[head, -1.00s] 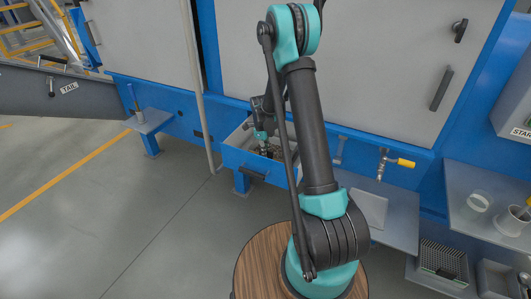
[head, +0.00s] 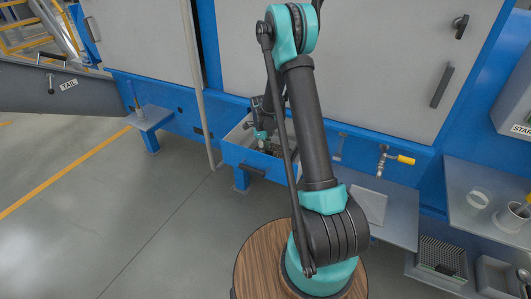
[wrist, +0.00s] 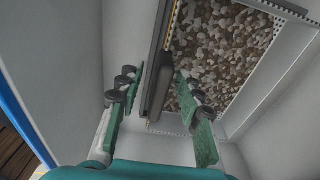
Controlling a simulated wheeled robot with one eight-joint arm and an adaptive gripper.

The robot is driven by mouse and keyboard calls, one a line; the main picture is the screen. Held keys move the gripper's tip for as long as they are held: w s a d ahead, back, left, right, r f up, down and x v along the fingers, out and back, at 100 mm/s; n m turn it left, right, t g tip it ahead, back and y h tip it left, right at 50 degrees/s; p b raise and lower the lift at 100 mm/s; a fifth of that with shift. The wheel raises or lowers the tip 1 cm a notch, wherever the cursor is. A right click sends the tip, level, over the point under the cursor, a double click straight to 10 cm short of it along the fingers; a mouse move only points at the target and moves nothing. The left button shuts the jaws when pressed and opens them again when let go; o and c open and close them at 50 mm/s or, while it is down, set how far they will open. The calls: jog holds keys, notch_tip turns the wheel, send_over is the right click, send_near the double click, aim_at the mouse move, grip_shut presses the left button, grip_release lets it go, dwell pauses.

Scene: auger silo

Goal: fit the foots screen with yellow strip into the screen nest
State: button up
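My gripper (wrist: 157,82) is open in the wrist view, with one green finger to each side of a dark upright bar (wrist: 158,85). A gap shows between each finger and the bar. The bar stands along the edge of a perforated-rim screen (wrist: 270,50) filled with brown and grey pebbly bits. Thin yellowish bits show beside the bar; I cannot tell whether they are the yellow strip. In the head view my gripper (head: 262,137) is inside the open blue drawer (head: 247,158), which holds the screen. I cannot identify the screen nest.
Pale drawer walls (wrist: 55,40) stand close around the gripper. A grey shelf (head: 400,222) and a yellow-handled valve (head: 404,160) are to the right. A pale vertical pipe (head: 200,90) stands left of the drawer.

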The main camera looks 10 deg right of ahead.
jog(key=r, duration=0.8)
jog(key=a+r, duration=0.1)
jog(key=r, duration=0.3)
jog(key=shift+w, duration=0.2)
jog(key=s+d+r+n+t, duration=0.2)
jog(key=s+n, duration=1)
jog(key=s, duration=0.3)
jog(key=s+d+r+n+t, duration=0.2)
jog(key=s+n, duration=1.1)
jog(key=s, duration=0.3)
jog(key=shift+d+r+t+y, duration=0.25)
jog(key=shift+d+t+y, duration=0.05)
jog(key=shift+d+y, duration=0.1)
jog(key=shift+c, duration=0.4)
